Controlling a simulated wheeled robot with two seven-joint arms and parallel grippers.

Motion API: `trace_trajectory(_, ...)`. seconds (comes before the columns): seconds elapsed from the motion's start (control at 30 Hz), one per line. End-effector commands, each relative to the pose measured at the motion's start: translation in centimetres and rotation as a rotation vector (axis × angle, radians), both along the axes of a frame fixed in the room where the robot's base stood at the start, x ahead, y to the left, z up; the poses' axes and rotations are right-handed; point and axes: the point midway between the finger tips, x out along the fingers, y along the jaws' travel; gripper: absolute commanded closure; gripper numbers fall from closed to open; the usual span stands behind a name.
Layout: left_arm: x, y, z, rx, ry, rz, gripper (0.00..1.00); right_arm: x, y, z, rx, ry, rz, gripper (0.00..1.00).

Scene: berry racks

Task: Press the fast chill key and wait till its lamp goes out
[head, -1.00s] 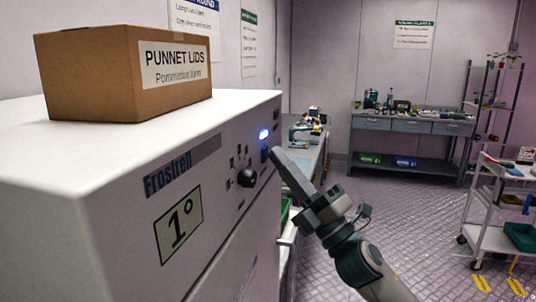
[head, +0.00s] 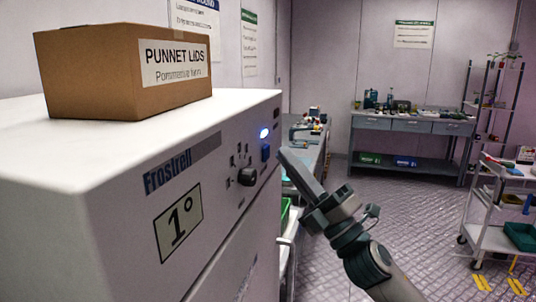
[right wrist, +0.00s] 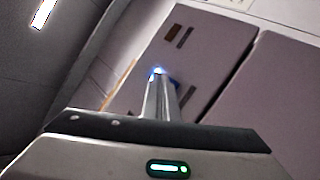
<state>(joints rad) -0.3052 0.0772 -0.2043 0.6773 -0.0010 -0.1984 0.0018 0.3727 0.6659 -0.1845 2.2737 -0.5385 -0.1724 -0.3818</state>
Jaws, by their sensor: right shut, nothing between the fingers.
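The white Frostrell chiller (head: 225,215) fills the left of the head view. Its lamp (head: 264,133) near the top right of the front panel glows blue. A blue key (head: 265,152) sits just below the lamp, with a black knob (head: 247,176) to its lower left. My right gripper (head: 283,153) is shut and empty, its fingertips just right of the key and apart from it. In the right wrist view the shut fingers (right wrist: 158,95) point toward the panel, and a blue glow shows at their tips. My left gripper is not in view.
A cardboard box of punnet lids (head: 90,75) stands on the chiller. A side bench (head: 310,165) runs behind it. A grey workbench (head: 400,125) stands at the back, and a white trolley (head: 490,240) at the right. The floor between is clear.

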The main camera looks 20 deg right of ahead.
Motion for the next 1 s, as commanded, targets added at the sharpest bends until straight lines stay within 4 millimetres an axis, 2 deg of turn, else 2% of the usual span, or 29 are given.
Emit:
trace_trajectory(0.43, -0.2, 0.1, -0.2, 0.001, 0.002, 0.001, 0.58, -0.3, -0.3, -0.1, 0.0, 0.0, 0.0, 1.0)
trace_trajectory(1.0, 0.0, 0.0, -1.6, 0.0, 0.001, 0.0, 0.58, -2.8, -3.8, -0.2, -0.001, 0.001, -0.001, 1.0)
